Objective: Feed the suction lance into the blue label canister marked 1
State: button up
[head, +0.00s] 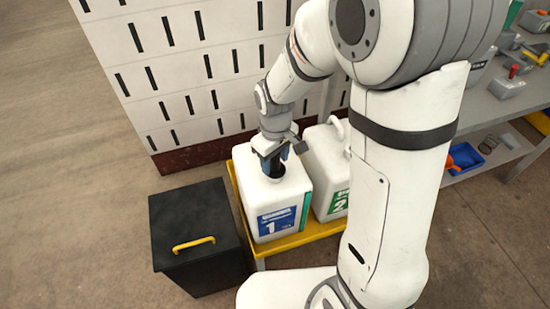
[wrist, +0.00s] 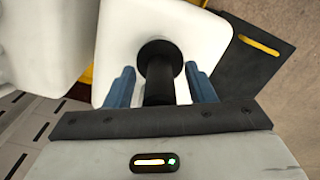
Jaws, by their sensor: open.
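The white canister with the blue label marked 1 (head: 262,205) stands upright on a yellow stand. My gripper (head: 273,160) is above its top opening. In the wrist view, the two blue fingers of my gripper (wrist: 160,88) are apart, on either side of a black lance (wrist: 158,92) with a round dark collar (wrist: 160,58). The lance stands at the canister's mouth, and the white canister top (wrist: 120,35) shows around it. A dark part of the lance (head: 274,170) also shows under the gripper in the head view. How deep it reaches is hidden.
A second white canister with a green label marked 2 (head: 338,203) stands close on the right. A black box with a yellow handle (head: 190,222) stands at the left. A slotted white wall (head: 185,60) is behind. A grey workbench (head: 495,110) is at the right.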

notch_tip(320, 180, up, 8)
jog(key=shift+f+p, duration=0.1)
jog(key=shift+p, duration=0.5)
jog(key=s+d+r+m+t+p, duration=0.1)
jog(key=s+d+r+m+p, duration=0.3)
jog(key=s+d+r, duration=0.2)
jog(key=s+d+r+m+t+p, duration=0.1)
jog(key=s+d+r+m+p, duration=0.2)
jog(key=r, duration=0.6)
jog(key=s+d+p, duration=0.1)
jog(key=s+d, duration=0.1)
jog(key=s, duration=0.1)
jog(key=shift+s+d+r+m+t, duration=0.2)
jog(key=shift+d+r+m+t, duration=0.1)
jog(key=shift+d+m, duration=0.1)
